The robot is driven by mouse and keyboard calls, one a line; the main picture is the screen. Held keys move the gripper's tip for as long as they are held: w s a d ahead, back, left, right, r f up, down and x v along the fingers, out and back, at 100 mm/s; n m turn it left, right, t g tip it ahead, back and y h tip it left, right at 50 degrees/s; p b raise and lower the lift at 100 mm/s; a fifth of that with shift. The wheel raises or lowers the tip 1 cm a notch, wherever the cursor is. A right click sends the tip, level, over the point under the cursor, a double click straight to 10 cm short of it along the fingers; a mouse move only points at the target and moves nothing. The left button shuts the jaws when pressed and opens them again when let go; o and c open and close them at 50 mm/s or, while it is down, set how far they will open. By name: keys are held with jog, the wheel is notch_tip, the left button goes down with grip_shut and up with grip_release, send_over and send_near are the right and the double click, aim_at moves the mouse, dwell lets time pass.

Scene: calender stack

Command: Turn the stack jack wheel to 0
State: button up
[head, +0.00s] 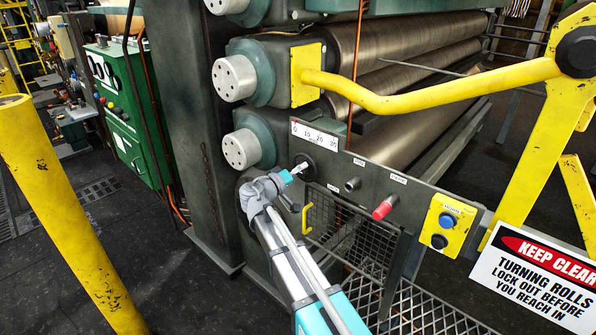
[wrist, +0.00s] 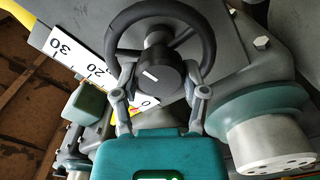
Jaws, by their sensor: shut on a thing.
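The stack jack wheel is a black handwheel (wrist: 208,42) with a dark hub (wrist: 158,72) that bears a short white mark. In the head view the wheel (head: 308,172) sits on the grey panel, partly hidden by my gripper. The white scale (wrist: 76,58) reads 30, 20 and 0 in the wrist view. Fingers and wheel hide part of it. It shows above the wheel in the head view (head: 314,136). I cannot make out a pointer reading.
Right of the wheel are a dark knob (head: 353,184), a red handle (head: 385,207) and a yellow button box (head: 448,225). A yellow rail (head: 440,97), a keep-clear sign (head: 540,275) and large rolls (head: 400,45) stand close. A yellow post (head: 62,215) is at left.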

jog(key=shift+w+r+m, duration=0.2)
jog(key=shift+w+m, duration=0.15)
jog(key=shift+m, duration=0.45)
jog(key=o, duration=1.2)
jog(key=shift+d+f, duration=0.1)
jog(key=shift+d, duration=0.05)
jog(key=shift+c, duration=0.2)
jog(key=shift+s+f, duration=0.1)
jog(key=shift+s, duration=0.1)
jog(key=v, duration=1.2)
